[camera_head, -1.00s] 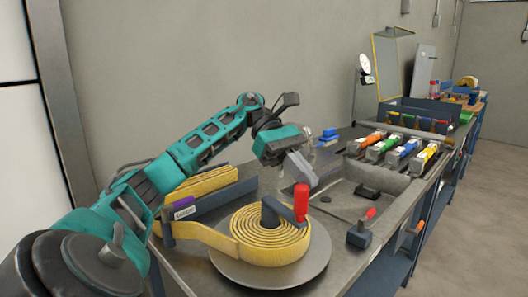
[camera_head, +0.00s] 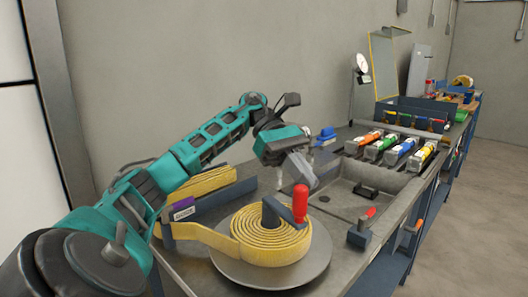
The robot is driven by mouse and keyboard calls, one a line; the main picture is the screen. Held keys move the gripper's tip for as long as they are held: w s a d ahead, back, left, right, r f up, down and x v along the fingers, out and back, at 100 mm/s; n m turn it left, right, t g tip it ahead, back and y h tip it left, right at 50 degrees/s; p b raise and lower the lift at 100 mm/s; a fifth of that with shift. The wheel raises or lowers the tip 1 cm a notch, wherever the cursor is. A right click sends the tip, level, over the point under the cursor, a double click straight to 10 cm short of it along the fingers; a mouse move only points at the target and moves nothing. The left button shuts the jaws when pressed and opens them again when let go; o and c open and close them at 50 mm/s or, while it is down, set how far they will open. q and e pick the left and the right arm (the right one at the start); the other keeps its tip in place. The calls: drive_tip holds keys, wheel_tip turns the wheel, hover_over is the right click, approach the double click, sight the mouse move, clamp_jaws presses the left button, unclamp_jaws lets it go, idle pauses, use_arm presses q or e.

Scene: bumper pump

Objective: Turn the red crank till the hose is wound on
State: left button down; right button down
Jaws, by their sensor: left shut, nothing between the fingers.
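The red crank handle (camera_head: 300,203) stands upright on a dark crank arm (camera_head: 284,211) at the middle of the reel. The yellow hose (camera_head: 268,244) lies in a flat coil around the hub on a round grey plate (camera_head: 318,258). A strip of hose runs left from the coil to a dark guide, where more yellow hose (camera_head: 205,182) stands behind. My left gripper (camera_head: 308,180) is shut and empty, just behind and above the red handle in the picture. I cannot tell if it touches the handle. My right gripper is not in view.
A sunken basin (camera_head: 345,200) lies right of the reel. A small block with a red lever (camera_head: 361,230) stands at the bench's front edge. Several coloured-handled tools (camera_head: 397,151) line the back of the basin. A wall is behind.

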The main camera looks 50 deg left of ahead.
use_arm(q)
drive_tip(key=shift+s+d+m+g, duration=0.1)
drive_tip(key=shift+s+m+g, duration=0.4)
drive_tip(key=shift+m+g, duration=0.25)
idle(1.8)
